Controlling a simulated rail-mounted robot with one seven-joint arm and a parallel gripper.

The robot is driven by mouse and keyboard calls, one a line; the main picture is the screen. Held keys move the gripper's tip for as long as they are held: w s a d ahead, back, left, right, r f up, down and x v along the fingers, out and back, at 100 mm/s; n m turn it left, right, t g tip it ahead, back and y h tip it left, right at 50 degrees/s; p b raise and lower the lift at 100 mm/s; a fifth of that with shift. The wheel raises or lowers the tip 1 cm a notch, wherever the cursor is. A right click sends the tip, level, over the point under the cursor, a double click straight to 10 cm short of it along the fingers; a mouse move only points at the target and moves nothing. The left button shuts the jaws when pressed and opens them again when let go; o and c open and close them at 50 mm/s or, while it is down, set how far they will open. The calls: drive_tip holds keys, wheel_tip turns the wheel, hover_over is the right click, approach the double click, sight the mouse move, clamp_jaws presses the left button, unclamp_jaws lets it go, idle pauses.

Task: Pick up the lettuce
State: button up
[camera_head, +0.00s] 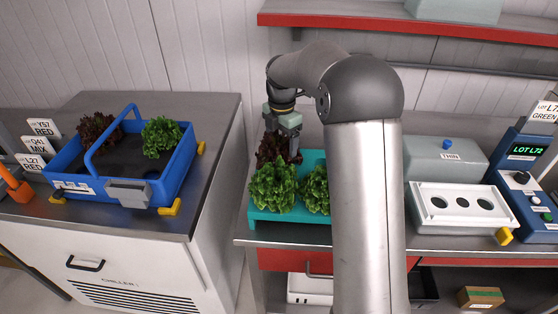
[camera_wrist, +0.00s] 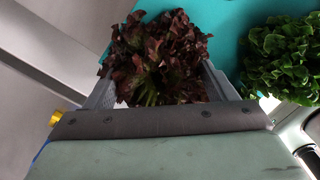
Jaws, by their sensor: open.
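A dark red lettuce (camera_head: 273,149) stands at the back left of a teal tray (camera_head: 290,215). In the wrist view the red lettuce (camera_wrist: 160,55) lies between the two open fingers of my gripper (camera_wrist: 160,90). In the head view my gripper (camera_head: 284,148) points down at the red lettuce and partly hides it. I cannot tell whether the fingers touch its leaves. A green lettuce (camera_head: 274,186) stands at the tray's front left, and another green lettuce (camera_head: 316,188) is beside it, partly behind my arm. A green lettuce (camera_wrist: 285,55) also shows in the wrist view.
A blue carrier (camera_head: 180,170) with a red lettuce (camera_head: 96,131) and a green lettuce (camera_head: 161,137) stands on the left counter. A white tray with holes (camera_head: 460,192) and a blue device (camera_head: 525,180) stand at right. A red-edged shelf (camera_head: 400,25) runs above.

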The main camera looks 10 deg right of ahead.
sight(278, 153)
drive_tip(key=f, duration=0.2)
drive_tip(key=a+f, duration=0.1)
drive_tip(key=shift+s+f+p, duration=0.15)
drive_tip(key=shift+f+p, duration=0.2)
drive_tip(key=shift+p, duration=0.05)
drive_tip(key=shift+f, duration=0.55)
drive_tip(key=c, duration=1.1)
drive_tip(key=shift+r, duration=0.15)
